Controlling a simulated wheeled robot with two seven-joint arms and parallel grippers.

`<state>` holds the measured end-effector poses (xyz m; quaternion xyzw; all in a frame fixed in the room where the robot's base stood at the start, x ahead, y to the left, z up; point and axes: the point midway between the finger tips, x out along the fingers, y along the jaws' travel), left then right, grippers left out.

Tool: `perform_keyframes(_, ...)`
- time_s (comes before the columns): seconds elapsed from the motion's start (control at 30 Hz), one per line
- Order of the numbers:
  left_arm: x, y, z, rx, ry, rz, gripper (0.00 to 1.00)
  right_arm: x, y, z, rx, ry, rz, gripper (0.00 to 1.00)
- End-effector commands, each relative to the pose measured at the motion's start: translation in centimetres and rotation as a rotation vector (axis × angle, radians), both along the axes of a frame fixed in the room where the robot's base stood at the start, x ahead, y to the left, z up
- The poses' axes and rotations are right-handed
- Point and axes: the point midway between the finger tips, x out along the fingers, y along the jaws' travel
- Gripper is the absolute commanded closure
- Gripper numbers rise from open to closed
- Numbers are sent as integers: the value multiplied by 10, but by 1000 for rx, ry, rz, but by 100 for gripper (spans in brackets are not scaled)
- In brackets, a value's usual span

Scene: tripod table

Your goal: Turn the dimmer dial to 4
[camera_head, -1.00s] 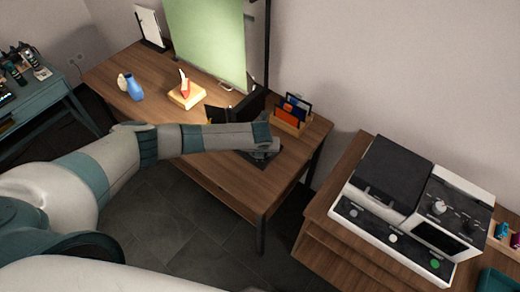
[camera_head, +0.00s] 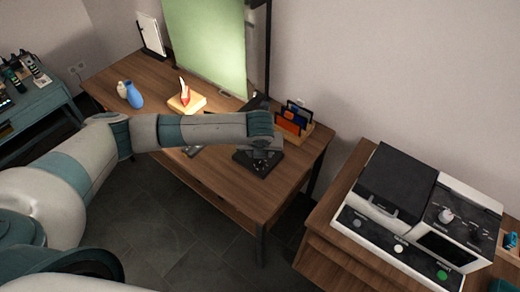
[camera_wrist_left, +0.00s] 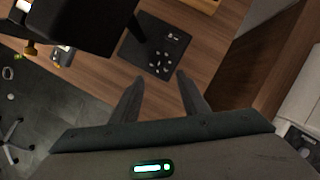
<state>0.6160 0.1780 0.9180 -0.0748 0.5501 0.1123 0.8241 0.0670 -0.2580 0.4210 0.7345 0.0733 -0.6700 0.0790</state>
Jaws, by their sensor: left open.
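A flat black panel (camera_head: 258,163) lies on the wooden table near its right end. In the left wrist view the panel (camera_wrist_left: 152,47) shows several small pale marks. I cannot make out a dial or its numbers, so I cannot tell its setting. My left arm reaches over the table, and its wrist covers part of the panel in the head view. In the left wrist view my left gripper (camera_wrist_left: 157,88) is open and empty, its two fingers apart, with the panel beyond the fingertips. My right gripper is not in view.
On the table (camera_head: 240,193) stand a letter holder (camera_head: 294,127), a blue vase (camera_head: 134,94) and a tissue box (camera_head: 187,101). A green screen (camera_head: 207,45) rises behind. A large dark object (camera_wrist_left: 75,20) fills the upper left of the wrist view. A black-and-white machine (camera_head: 398,190) stands right.

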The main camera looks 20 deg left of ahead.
Motion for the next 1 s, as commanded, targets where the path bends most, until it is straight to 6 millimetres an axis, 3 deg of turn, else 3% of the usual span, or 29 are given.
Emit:
perform_keyframes(0.2,-12,-4,32,-2,-2,-1,59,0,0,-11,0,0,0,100)
perform_keyframes(0.4,-18,-5,47,-1,-1,1,59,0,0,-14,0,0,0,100)
perform_keyframes(1.0,-20,-6,50,-1,0,1,59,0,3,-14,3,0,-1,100)
